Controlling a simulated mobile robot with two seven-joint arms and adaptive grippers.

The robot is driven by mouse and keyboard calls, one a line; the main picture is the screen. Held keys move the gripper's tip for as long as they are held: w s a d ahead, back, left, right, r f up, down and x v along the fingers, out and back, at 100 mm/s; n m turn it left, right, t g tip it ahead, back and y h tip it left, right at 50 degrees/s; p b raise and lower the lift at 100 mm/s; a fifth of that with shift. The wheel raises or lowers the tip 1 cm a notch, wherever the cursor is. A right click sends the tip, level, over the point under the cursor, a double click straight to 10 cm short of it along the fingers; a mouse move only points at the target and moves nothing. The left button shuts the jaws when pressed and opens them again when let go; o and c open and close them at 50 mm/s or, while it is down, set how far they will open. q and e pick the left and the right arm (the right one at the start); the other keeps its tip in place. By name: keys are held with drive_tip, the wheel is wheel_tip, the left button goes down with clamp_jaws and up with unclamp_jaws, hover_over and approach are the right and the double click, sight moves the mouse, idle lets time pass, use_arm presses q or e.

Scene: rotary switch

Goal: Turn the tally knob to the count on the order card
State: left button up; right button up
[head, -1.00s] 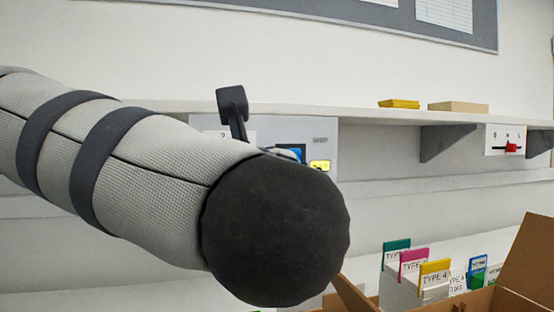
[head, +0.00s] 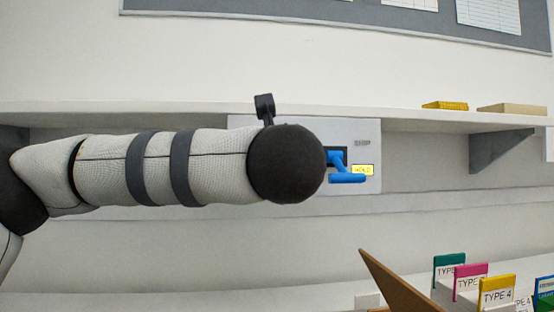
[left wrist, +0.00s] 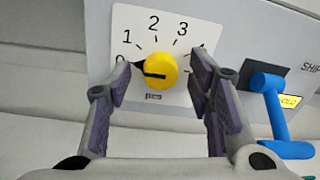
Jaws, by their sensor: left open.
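The yellow tally knob (left wrist: 160,70) sits on a white dial plate marked 0 to 4 in the left wrist view. Its black pointer points left, toward the 0, which is partly hidden by a finger. My left gripper (left wrist: 160,82) is open, with one purple-padded finger on each side of the knob and gaps between them. In the head view the grey panel (head: 371,130) shows on the wall, but my left arm hides the knob and gripper. I cannot make out an order card. My right gripper is not in view.
A blue lever (left wrist: 275,110) and a yellow HOLD label (left wrist: 291,101) are right of the dial; the lever also shows in the head view (head: 347,178). A shelf (head: 60,108) runs above the panel. A box flap (head: 395,285) and coloured cards (head: 470,275) stand at lower right.

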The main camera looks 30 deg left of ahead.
use_arm(q)
clamp_jaws()
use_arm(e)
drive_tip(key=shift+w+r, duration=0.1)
use_arm(q)
drive_tip(key=shift+d+r+m+g+y+p, duration=0.1)
drive_tip(key=shift+m+g+y+p, duration=0.15)
drive_tip(key=shift+m+p, duration=3.65)
drive_tip(key=shift+d+m+g+y+p, duration=0.25)
drive_tip(key=shift+m+p, duration=1.3)
drive_tip(key=shift+m, duration=4.65)
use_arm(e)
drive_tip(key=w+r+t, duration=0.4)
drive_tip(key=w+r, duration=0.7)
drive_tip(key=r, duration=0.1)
use_arm(q)
drive_tip(key=shift+a+m, duration=0.2)
drive_tip(key=shift+m, duration=0.1)
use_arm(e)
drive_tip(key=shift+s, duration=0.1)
